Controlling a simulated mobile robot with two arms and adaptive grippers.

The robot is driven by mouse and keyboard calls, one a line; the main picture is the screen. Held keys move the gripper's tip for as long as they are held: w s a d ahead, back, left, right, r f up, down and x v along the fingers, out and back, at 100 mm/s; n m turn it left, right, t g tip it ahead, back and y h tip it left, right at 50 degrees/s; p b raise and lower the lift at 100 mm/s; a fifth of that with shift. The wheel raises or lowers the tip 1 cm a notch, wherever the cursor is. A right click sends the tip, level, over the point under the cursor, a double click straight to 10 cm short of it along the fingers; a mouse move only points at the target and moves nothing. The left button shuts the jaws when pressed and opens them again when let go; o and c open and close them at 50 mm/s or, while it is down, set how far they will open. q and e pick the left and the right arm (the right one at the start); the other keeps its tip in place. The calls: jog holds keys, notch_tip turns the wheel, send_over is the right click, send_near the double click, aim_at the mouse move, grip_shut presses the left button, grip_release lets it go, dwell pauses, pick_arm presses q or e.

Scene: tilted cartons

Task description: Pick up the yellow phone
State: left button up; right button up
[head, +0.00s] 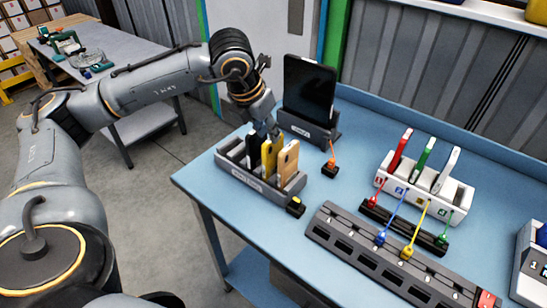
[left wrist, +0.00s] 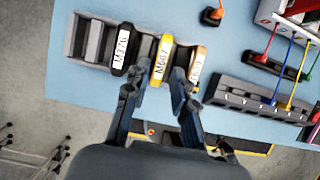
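The yellow phone (head: 268,160) stands upright in a grey slotted holder (head: 250,182) on the blue table. It also shows in the left wrist view (left wrist: 161,58) with a white label. A black phone (head: 252,150) stands to its left and a tan phone (head: 288,164) to its right in the holder. My left gripper (head: 272,131) is above the holder, by the top of the yellow phone. In the left wrist view its fingers (left wrist: 161,70) are apart, one on each side of the yellow phone, with small gaps visible. My right gripper is not in view.
A dark tablet (head: 309,88) on a stand rises just behind the holder. A small black block (head: 296,206) sits at its front right corner. A long dark rack (head: 390,255) and a white holder (head: 425,186) with coloured cables stand to the right.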

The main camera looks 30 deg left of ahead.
aim_at(276, 147)
pick_arm(q)
jog(key=x, duration=0.3)
jog(key=shift+w+d+f+p, duration=0.1)
jog(key=shift+w+f+p, duration=0.25)
jog(key=shift+f+p, duration=0.3)
jog(key=p+x, duration=0.1)
jog(key=x, duration=0.2)
jog(key=shift+w+f, duration=0.2)
jog(key=shift+w, duration=0.05)
jog(key=shift+w+f, duration=0.1)
jog(key=shift+f, duration=0.15)
grip_shut()
